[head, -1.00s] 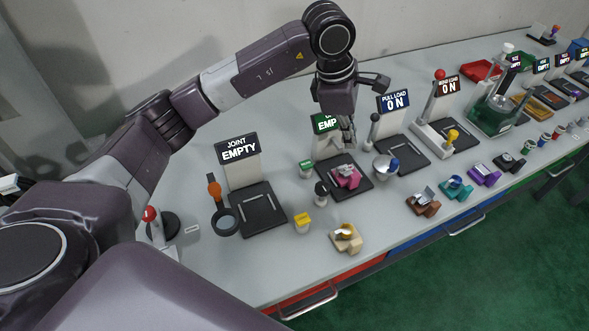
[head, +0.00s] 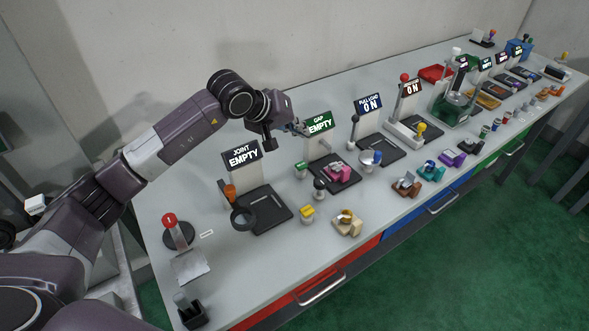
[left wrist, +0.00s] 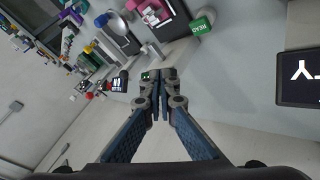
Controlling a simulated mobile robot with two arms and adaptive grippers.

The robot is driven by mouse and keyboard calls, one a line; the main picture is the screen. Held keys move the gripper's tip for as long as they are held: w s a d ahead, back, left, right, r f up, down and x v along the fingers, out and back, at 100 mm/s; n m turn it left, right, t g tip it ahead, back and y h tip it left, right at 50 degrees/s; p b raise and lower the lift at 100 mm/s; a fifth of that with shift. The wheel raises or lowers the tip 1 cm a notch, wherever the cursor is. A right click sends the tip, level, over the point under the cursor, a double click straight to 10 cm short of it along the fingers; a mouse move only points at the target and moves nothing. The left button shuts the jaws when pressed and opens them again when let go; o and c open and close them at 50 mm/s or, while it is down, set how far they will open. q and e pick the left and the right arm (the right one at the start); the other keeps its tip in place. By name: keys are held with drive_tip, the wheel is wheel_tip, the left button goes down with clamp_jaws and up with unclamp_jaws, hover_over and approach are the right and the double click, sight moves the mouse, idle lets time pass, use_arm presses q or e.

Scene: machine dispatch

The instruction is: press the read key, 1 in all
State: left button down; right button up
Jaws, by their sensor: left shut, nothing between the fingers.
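The read key is a small green block on a pale base (head: 301,169), standing on the table left of the GAP station. It also shows in the left wrist view, lettered READ (left wrist: 202,24). My left gripper (head: 300,128) is shut and empty, raised beside the left edge of the green GAP sign (head: 319,124), behind and above the key. Its closed fingertips (left wrist: 160,74) are apart from the key in the left wrist view. The GAP sign reads EMPTY. A pink part (head: 339,172) sits on the GAP station's black plate. My right gripper is not in view.
The JOINT sign (head: 242,155) reads EMPTY and stands left of the key. A black-knobbed post (head: 320,188) and a yellow-topped block (head: 307,213) stand in front of it. The PULL LOAD sign (head: 369,106) reads ON, to the right.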

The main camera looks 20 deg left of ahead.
sight(299, 166)
use_arm(q)
drive_tip(key=shift+w+a+m, duration=0.1)
drive_tip(key=shift+a+m, duration=0.1)
drive_tip(key=shift+m, duration=0.2)
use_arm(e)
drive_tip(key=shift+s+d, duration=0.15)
use_arm(q)
drive_tip(key=shift+f, duration=0.1)
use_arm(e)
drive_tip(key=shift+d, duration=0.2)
use_arm(q)
drive_tip(key=shift+f, duration=0.1)
wheel_tip(299, 166, down, 8)
drive_tip(key=b, duration=0.3)
drive_tip(key=shift+b, duration=0.35)
drive_tip(key=shift+f+b, duration=0.25)
drive_tip(key=shift+b, duration=0.05)
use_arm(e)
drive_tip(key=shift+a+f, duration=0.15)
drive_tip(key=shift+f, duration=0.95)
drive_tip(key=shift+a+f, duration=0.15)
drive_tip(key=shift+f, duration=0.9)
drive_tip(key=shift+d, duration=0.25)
